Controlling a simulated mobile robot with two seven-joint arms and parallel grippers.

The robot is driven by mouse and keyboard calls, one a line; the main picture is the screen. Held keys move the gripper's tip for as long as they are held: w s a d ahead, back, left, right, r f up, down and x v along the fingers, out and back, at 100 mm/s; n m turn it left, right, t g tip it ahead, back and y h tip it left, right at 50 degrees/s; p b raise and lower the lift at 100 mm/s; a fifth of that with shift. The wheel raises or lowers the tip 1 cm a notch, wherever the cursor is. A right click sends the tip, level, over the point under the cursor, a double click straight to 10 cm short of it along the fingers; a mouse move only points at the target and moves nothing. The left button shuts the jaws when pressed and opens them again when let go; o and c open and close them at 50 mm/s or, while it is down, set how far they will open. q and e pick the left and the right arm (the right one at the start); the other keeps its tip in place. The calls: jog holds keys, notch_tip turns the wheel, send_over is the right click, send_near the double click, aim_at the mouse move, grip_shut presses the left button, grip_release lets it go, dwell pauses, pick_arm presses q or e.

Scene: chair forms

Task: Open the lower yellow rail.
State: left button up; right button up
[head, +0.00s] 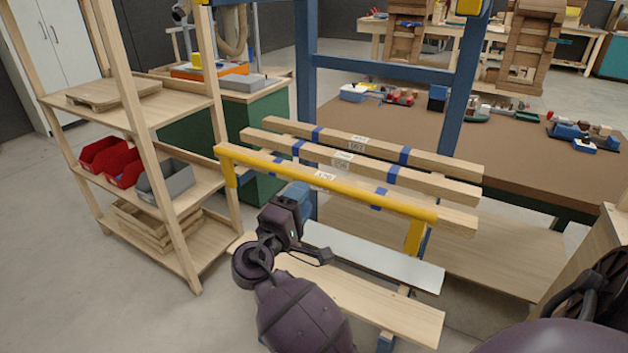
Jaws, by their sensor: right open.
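The lower yellow rail (330,184) runs along the front of a rack, in front of wooden beams. It slants down to the right, and a yellow piece hangs below it near each end. My right gripper (302,236) is open below the rail's middle, with its arm reaching up from the bottom. It looks empty and apart from the rail, though its exact depth is hard to judge. My left gripper is not in view.
Wooden beams (390,175) with blue bands lie behind the rail. A white board (375,264) and a wooden plank (360,300) are below it. A wooden shelf unit (185,118) with red and grey bins stands left. Blue posts (306,70) rise behind. Open floor lies lower left.

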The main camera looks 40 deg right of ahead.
aim_at(313, 184)
jog(key=shift+x, duration=3.15)
jog(key=shift+c, duration=0.3)
grip_shut()
